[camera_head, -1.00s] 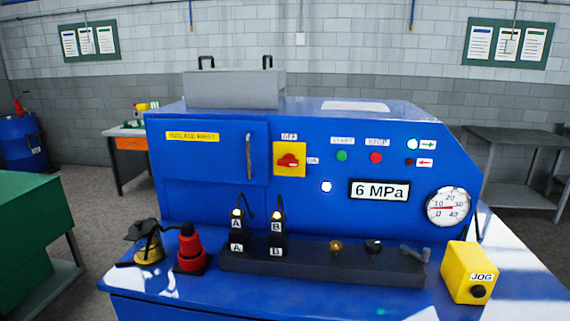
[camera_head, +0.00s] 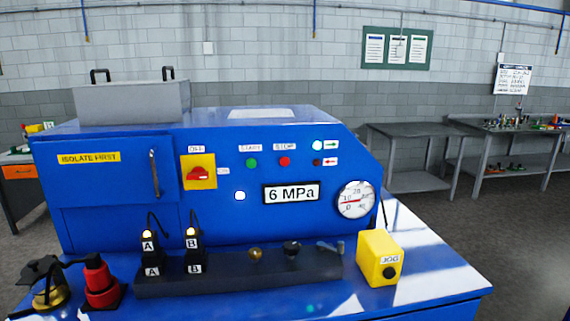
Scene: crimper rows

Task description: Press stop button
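The red stop button (camera_head: 285,161) sits on the front panel of the blue machine (camera_head: 110,213), under a STOP label (camera_head: 284,147). The green start button (camera_head: 252,163) is to its left, under a START label. A yellow plate with a red rotary switch (camera_head: 199,173) is further left, with an OFF label above it. A white lamp (camera_head: 240,196) glows below the buttons. The display (camera_head: 291,193) reads 6 MPa. Neither of my grippers shows in the head view.
On the machine's ledge stand a red item (camera_head: 101,283), plugs A (camera_head: 151,255) and B (camera_head: 193,250) on a dark rail (camera_head: 225,282), and a yellow JOG box (camera_head: 379,259). A round gauge (camera_head: 356,200) is at the right. Grey benches (camera_head: 420,133) stand behind; floor at right is clear.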

